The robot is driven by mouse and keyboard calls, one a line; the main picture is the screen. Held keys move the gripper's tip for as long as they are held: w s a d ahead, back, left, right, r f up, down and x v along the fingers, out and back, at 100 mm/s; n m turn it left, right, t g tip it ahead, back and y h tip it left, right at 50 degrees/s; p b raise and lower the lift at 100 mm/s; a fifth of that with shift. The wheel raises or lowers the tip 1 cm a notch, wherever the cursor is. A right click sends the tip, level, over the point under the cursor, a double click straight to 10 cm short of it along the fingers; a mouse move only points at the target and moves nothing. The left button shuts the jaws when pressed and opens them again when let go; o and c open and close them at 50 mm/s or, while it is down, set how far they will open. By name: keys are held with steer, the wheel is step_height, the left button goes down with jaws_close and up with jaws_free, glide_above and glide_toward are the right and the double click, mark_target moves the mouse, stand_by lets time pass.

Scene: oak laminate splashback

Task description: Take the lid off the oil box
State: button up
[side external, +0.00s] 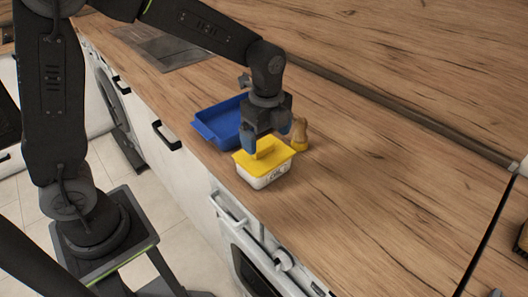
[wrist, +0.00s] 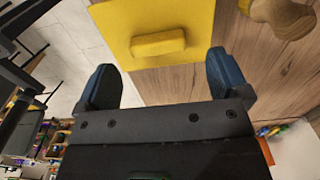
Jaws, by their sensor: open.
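My gripper (side external: 268,146) is just above the lid, pointing down. Its blue fingers are open, and in the wrist view the gripper (wrist: 162,78) has nothing between the fingertips. The handle lies a little beyond them. The tub is hidden under the lid there.
A blue tray (side external: 205,131) lies behind and left of the box. A wooden pear-shaped object (side external: 300,134) stands close to the right; it also shows in the wrist view (wrist: 284,16). The counter's front edge is near the box.

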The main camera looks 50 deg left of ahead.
mark_target(266, 147)
step_height(266, 147, down, 3)
steer(key=shift+s+f, duration=0.1)
steer(key=shift+f, duration=0.05)
steer(key=c, duration=1)
step_height(266, 147, up, 4)
steer(key=shift+r, duration=0.2)
steer(key=s+a+r, duration=0.3)
steer(key=a+r, duration=0.3)
steer(key=a, duration=0.5)
steer(key=shift+s+r, duration=0.2)
steer(key=shift+r, duration=0.2)
steer(key=shift+a, duration=0.1)
